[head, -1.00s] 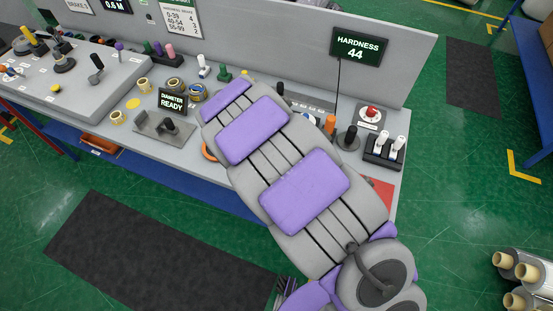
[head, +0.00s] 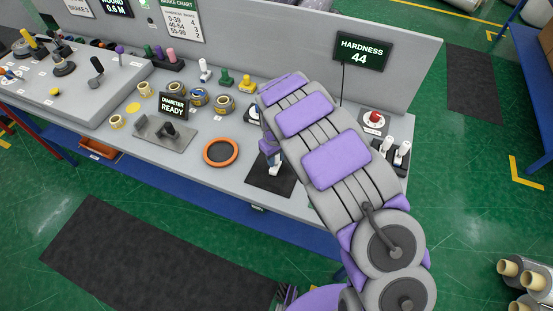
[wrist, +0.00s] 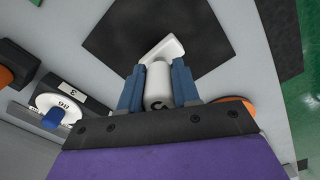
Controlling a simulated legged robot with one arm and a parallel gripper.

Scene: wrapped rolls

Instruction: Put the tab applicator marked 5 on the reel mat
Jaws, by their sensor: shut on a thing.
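My gripper (wrist: 158,92) is shut on a white tab applicator (wrist: 160,80), held between its blue fingers. A dark mark shows on the applicator's body, partly hidden, so I cannot read it fully. In the head view the applicator (head: 274,169) shows below my wrist, over the black reel mat (head: 262,188) near the bench's front edge. The mat also fills the upper middle of the wrist view (wrist: 112,35). I cannot tell whether the applicator touches the mat.
An orange ring (head: 221,152) lies left of the mat. A metal plate (head: 160,138) and a "Diameter ready" sign (head: 173,105) stand farther left. White switches (head: 394,150) and a red button (head: 374,120) are at the right. Tape rolls (head: 199,97) sit behind.

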